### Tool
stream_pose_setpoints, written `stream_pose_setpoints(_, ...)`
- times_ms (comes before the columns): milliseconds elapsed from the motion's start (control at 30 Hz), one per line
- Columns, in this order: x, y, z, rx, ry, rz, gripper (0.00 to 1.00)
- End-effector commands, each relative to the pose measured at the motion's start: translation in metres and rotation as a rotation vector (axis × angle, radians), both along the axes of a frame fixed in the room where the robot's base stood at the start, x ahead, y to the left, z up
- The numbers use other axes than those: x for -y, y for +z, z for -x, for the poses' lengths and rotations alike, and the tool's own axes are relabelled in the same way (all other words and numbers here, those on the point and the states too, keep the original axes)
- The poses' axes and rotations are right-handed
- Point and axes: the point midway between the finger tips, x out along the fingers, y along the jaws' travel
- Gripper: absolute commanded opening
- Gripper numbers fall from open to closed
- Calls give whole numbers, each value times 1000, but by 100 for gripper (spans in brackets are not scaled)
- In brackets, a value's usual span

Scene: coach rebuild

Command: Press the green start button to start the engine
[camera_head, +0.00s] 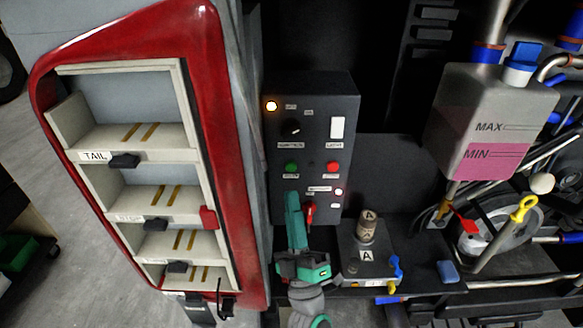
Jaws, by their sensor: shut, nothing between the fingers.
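The green start button (291,168) is on the left side of a dark control panel (316,107), level with a red button (332,168) to its right. My gripper (292,196) is teal and shut, with nothing in it. It points up the panel, and its tips are just below the green button in the picture. The button's face is uncovered. I cannot tell how far the tips are from the panel's surface.
A red-framed shelf (222,130) stands left. A coolant tank (489,115) and engine parts are right.

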Motion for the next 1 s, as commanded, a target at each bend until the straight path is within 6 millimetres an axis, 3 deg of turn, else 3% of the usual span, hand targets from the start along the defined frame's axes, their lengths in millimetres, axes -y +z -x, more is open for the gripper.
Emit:
stream_pose_setpoints(500,-1,0,-58,0,2,0,0)
stream_pose_setpoints(1000,-1,0,-65,0,2,0,0)
